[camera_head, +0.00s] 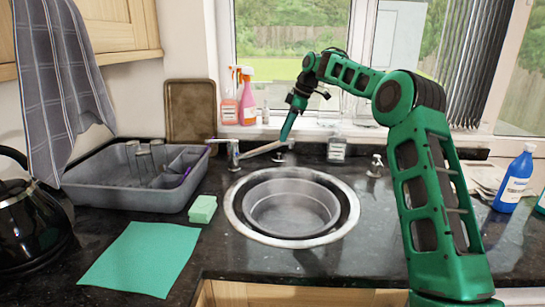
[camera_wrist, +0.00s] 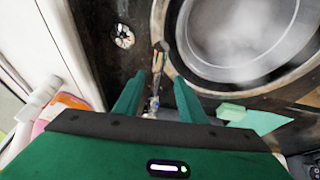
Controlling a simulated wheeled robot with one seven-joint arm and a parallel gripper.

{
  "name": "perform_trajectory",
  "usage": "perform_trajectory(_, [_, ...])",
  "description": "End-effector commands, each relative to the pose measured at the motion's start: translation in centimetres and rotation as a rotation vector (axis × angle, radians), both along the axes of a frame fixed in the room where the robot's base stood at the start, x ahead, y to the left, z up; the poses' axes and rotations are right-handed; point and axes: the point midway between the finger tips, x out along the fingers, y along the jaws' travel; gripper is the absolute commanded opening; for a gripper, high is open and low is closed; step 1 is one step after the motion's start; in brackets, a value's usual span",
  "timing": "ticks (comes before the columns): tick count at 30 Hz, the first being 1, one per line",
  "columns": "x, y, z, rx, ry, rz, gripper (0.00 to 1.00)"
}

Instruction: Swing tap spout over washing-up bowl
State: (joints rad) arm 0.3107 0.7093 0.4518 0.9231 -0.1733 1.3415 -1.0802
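The grey round washing-up bowl (camera_head: 290,208) sits inside the round metal sink; it also shows at the top right of the wrist view (camera_wrist: 238,35). The tap spout (camera_head: 261,150) runs from the tap body at the left toward the right, behind the sink rim and not above the bowl. My gripper (camera_head: 286,136) is at the spout's free end, pointing down. In the wrist view my gripper (camera_wrist: 157,98) has its two green fingers apart, with the thin tap spout (camera_wrist: 158,60) seen between and beyond them. I cannot tell whether a finger touches it.
A grey dish rack (camera_head: 115,185), green sponge (camera_head: 203,209) and green cloth (camera_head: 143,258) lie left of the sink. A soap dispenser (camera_head: 376,165) stands right of it. Bottles (camera_head: 247,98) and a small jar (camera_head: 337,149) are by the window. A blue bottle (camera_head: 514,180) stands far right.

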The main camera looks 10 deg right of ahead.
Motion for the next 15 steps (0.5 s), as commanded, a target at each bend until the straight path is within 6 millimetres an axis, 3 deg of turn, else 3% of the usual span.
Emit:
perform_trajectory(8, [1.0,0.5,-1.2,0.013,-0.014,0.030,0.37])
perform_trajectory(15, [1.7,1.8,-4.9,0.013,-0.012,0.028,0.37])
